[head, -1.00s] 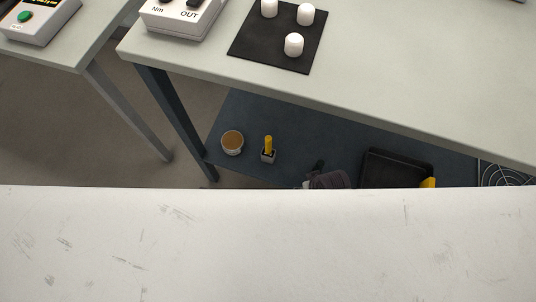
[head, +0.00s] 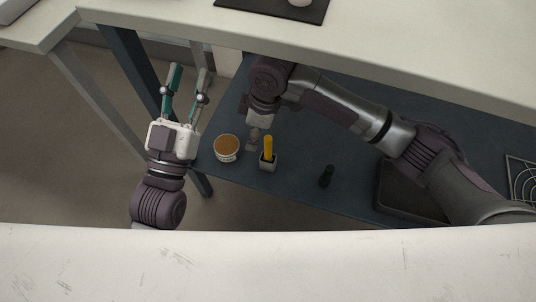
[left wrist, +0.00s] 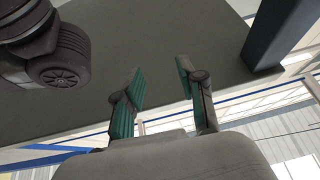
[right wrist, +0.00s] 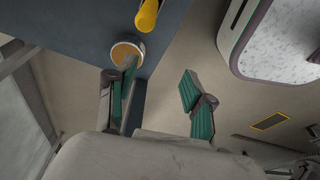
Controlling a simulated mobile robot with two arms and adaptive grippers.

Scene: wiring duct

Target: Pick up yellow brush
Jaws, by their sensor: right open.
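The yellow brush (head: 268,147) stands upright in a small grey holder (head: 268,166) on the dark lower shelf. Its yellow handle (right wrist: 148,14) also shows at the top of the right wrist view. My right gripper (right wrist: 158,82) is open and empty there; the brush is beyond its fingertips, not between them. In the head view the right gripper (head: 254,138) is partly hidden by its wrist, close to the left of the brush. My left gripper (head: 188,72) is open and empty, pointing up, left of the shelf; its spread fingers (left wrist: 160,70) show in the left wrist view.
A round tub with a brown top (head: 227,147) stands left of the brush. A small black object (head: 326,176) and a black tray (head: 399,208) lie to the right, with a wire grille (head: 522,178) beyond. The pale tabletop (head: 400,50) overhangs the shelf.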

